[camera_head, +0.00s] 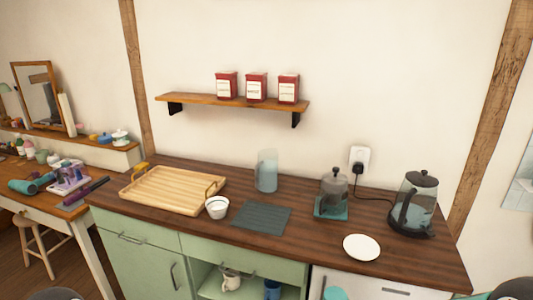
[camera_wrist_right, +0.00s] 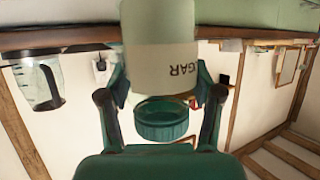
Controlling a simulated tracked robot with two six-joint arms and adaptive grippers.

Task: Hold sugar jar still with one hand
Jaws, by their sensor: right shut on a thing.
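The sugar jar (camera_wrist_right: 161,45) is pale with a cream label whose SUGAR lettering is upside down in the right wrist view. My right gripper (camera_wrist_right: 160,84) is shut on it, with one finger at each side of the label. A round teal part (camera_wrist_right: 161,121) with a ridged rim shows below the jar in the picture; I cannot tell whether it is the jar's lid. The jar's far end is cut off by the top edge. I cannot pick out the jar in the head view. My left gripper is not in view.
The wooden counter (camera_head: 300,222) holds a wooden tray (camera_head: 172,190), white bowl (camera_head: 217,208), dark mat (camera_head: 262,218), clear container (camera_head: 266,171), French press (camera_head: 333,192), white plate (camera_head: 361,247) and kettle (camera_head: 413,204). Red tins (camera_head: 256,88) stand on the wall shelf (camera_head: 232,101).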

